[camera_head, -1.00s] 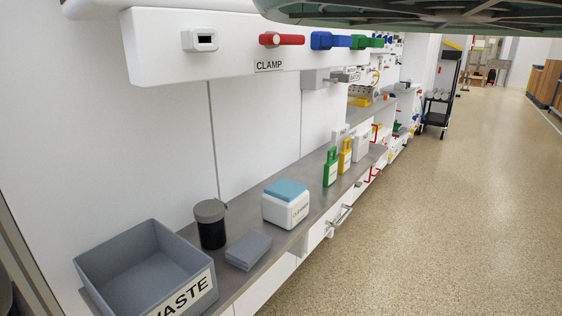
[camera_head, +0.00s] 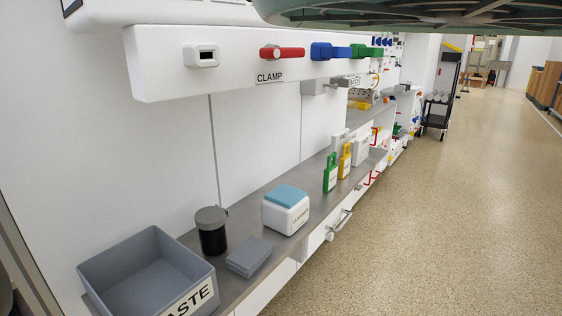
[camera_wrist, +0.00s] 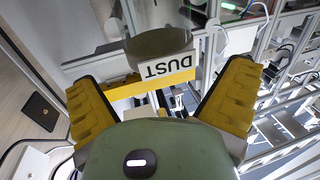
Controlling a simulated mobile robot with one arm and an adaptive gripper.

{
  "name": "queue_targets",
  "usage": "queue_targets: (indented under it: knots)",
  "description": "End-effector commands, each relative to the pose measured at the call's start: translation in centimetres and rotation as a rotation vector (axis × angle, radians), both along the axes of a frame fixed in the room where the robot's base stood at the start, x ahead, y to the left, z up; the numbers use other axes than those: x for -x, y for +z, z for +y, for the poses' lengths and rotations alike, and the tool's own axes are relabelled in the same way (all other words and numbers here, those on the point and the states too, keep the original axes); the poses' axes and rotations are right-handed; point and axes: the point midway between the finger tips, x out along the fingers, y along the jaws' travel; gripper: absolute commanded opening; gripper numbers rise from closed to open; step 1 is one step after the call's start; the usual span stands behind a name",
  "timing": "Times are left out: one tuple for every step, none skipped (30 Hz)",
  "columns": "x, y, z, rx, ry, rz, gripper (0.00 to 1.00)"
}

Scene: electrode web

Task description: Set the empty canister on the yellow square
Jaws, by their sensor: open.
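In the wrist view my gripper (camera_wrist: 162,85) is open, with its two yellow fingers spread wide. A dark greenish-grey round container (camera_wrist: 158,43) with a white label reading DUST, upside down in the picture, shows between and beyond the fingertips. I cannot tell whether it is the empty canister or whether the fingers touch it. A yellow piece (camera_wrist: 120,88) lies behind its label, partly hidden; I cannot tell if it is the yellow square. In the head view a black canister with a grey lid (camera_head: 212,232) stands upright on the grey counter (camera_head: 257,222). My gripper is not in the head view.
A grey WASTE bin (camera_head: 150,265), folded grey cloths (camera_head: 248,257) and a white box with a blue top (camera_head: 286,209) stand on the counter. Green (camera_head: 330,172) and yellow (camera_head: 345,160) tags stand farther along. The floor (camera_head: 450,220) at the right is clear.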

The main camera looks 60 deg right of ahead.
Motion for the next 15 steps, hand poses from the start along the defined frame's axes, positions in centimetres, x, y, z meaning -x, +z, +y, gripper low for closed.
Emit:
queue_targets:
  knots:
    - [0.6, -0.1, -0.4, -0.001, -0.003, 0.004, 1.0]
    - [1.0, -0.1, -0.4, -0.002, -0.003, 0.002, 1.0]
    - [1.4, 0.0, -0.5, -0.003, -0.003, 0.002, 1.0]
    - [1.8, -0.1, -0.6, -0.002, -0.004, 0.004, 1.0]
    - [2.2, -0.2, -0.7, -0.001, -0.004, 0.005, 1.0]
    - [2.7, -0.1, -0.7, -0.001, -0.003, 0.004, 1.0]
    - [3.1, -0.1, -0.8, -0.002, -0.002, 0.001, 1.0]
    - [3.5, -0.1, -0.8, -0.002, -0.001, 0.001, 1.0]
    - [4.0, -0.1, -0.9, -0.001, -0.001, 0.001, 1.0]
    - [4.3, -0.1, -0.9, 0.0, -0.001, 0.002, 1.0]
    - [4.7, -0.1, -1.0, -0.001, -0.001, 0.002, 1.0]
    - [5.1, -0.1, -1.1, -0.002, -0.002, 0.002, 1.0]
    - [5.4, -0.1, -1.2, -0.001, -0.002, 0.003, 1.0]
    - [5.7, -0.2, -1.2, 0.0, -0.002, 0.003, 1.0]
    - [6.1, -0.2, -1.3, 0.0, -0.002, 0.003, 1.0]
